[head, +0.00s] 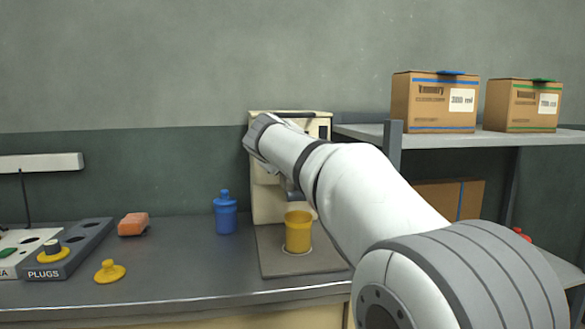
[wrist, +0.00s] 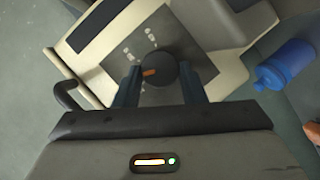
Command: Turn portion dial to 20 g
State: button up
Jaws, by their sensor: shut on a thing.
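The portion dial (wrist: 157,72) is a dark round knob with an orange pointer mark, on the front of the cream press (wrist: 208,66). White marks lie beside it in the wrist view, too small to read. My gripper (wrist: 159,82) has its two fingers on either side of the dial and is shut on it. In the wrist view the orange mark points left. In the head view the press (head: 265,205) stands at the back of the counter, and my arm hides the dial and most of the press's front.
A yellow cup (head: 298,232) stands on the press's base plate (head: 285,268). A blue bottle (head: 225,214) stands left of the press. An orange block (head: 133,224), a yellow plug (head: 109,271) and a plug tray (head: 80,243) are further left. A shelf (head: 420,139) with boxes is at right.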

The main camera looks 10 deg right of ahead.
jog(key=f+n+h+b, duration=0.1)
jog(key=n+b, duration=0.1)
jog(key=b, duration=0.1)
jog(key=shift+a+f+t, duration=0.1)
jog(key=shift+t, duration=0.2)
jog(key=shift+n+t+h+b, duration=0.3)
jog(key=shift+n+h+b, duration=0.2)
jog(key=shift+n+b, duration=0.25)
jog(key=shift+r+n, duration=0.2)
jog(key=shift+n, duration=0.05)
jog(key=o, duration=0.8)
jog(key=shift+w, duration=0.1)
jog(key=shift+o, duration=0.9)
jog(key=shift+r, duration=0.1)
jog(key=f+v, duration=0.1)
jog(key=v, duration=0.6)
jog(key=shift+s+a+r+p, duration=0.2)
jog(key=shift+s+r+p, duration=0.25)
jog(key=shift+r, duration=0.05)
